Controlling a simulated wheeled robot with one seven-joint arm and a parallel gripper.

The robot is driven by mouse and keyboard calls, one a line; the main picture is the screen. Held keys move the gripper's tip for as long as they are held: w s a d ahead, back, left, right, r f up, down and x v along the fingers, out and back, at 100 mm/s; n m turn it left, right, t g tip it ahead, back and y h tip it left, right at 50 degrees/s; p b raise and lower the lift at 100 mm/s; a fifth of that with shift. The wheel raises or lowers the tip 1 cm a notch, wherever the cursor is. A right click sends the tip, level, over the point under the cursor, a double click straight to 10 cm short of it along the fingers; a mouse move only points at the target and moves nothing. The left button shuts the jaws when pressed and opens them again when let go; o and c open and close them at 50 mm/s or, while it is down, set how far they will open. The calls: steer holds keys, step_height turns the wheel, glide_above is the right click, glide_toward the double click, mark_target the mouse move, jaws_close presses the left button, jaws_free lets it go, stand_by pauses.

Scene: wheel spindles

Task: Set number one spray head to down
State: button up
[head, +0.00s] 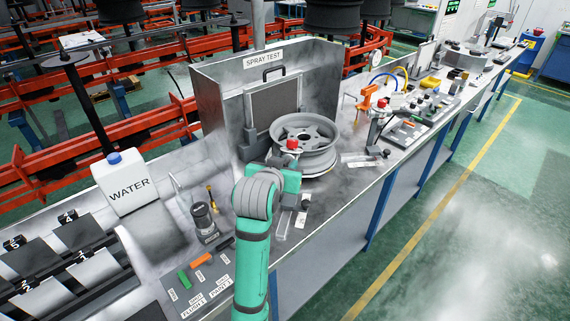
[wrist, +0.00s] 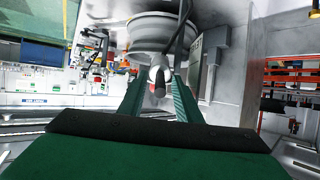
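A red-topped spray head (head: 293,144) stands in front of the grey wheel (head: 318,161) on the bench. My teal gripper (head: 285,178) is close to it in the head view, and my wrist partly hides its stand. In the wrist view my two fingers (wrist: 160,88) are spread apart, pointing towards the wheel (wrist: 152,32). A second red-topped stand (head: 381,102) is further right. The number labels by the heads are too small to read.
The metal spray test booth (head: 215,110) rises behind the wheel. A white water container (head: 126,182), a dark cylinder (head: 204,219) and a panel of switches (head: 200,277) are left of my arm. Tools crowd the bench at the right. Floor in front is clear.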

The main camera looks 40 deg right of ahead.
steer(key=v, duration=1)
steer(key=shift+a, duration=0.2)
steer(key=shift+s+d, duration=0.1)
steer(key=shift+d, duration=0.05)
